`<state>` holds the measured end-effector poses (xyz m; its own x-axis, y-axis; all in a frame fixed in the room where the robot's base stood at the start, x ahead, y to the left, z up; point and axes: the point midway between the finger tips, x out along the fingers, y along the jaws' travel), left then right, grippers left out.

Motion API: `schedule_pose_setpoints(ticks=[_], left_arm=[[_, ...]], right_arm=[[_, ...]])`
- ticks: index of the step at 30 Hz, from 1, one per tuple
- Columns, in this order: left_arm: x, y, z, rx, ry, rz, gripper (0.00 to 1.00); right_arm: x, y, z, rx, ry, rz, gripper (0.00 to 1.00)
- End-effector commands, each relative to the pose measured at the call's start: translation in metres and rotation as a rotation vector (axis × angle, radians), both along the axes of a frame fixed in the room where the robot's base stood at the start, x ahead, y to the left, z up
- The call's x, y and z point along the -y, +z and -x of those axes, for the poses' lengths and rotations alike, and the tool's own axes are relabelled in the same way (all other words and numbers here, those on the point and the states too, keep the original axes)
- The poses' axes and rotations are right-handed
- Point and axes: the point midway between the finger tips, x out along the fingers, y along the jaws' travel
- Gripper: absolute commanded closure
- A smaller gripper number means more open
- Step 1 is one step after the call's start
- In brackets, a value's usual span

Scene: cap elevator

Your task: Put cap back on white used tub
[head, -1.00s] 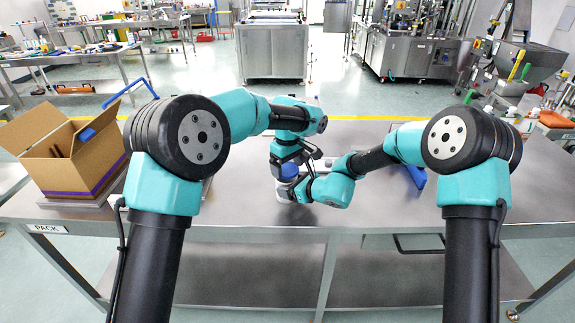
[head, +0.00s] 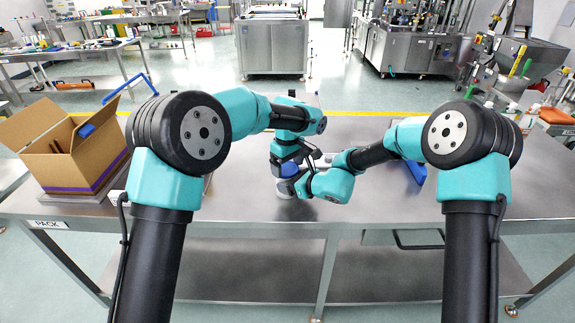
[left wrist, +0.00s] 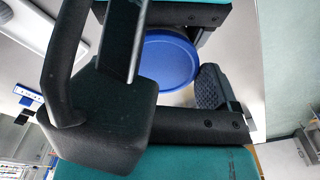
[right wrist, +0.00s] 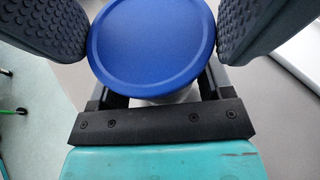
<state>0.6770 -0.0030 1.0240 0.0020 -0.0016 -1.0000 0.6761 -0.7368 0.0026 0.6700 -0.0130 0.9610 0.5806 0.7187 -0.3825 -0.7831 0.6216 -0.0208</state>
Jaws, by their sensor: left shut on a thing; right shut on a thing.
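The blue cap (right wrist: 152,42) is face up between my right gripper's two textured fingers (right wrist: 152,30), which press near its rim; the right gripper is shut on it. The white tub (head: 283,189) stands on the bench under the cap, and a sliver of it shows below the cap in the right wrist view (right wrist: 172,97). The cap also shows in the left wrist view (left wrist: 167,62), where black parts of my right arm hide one left finger. Whether cap and tub touch cannot be told.
A blue object (head: 417,171) lies to the right of the grippers. The steel bench (head: 240,200) is mostly clear at front and right. Bottles stand at the far right.

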Motion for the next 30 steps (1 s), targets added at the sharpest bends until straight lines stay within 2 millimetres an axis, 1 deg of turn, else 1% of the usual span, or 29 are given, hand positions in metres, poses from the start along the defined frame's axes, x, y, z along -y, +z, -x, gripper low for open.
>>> schedule_pose_setpoints(ticks=[30], left_arm=[[0.000, -0.016, 0.000, 0.000, 0.000, 0.000, 0.36]], right_arm=[[0.000, 0.000, 0.000, 0.001, 0.000, 0.001, 0.69]])
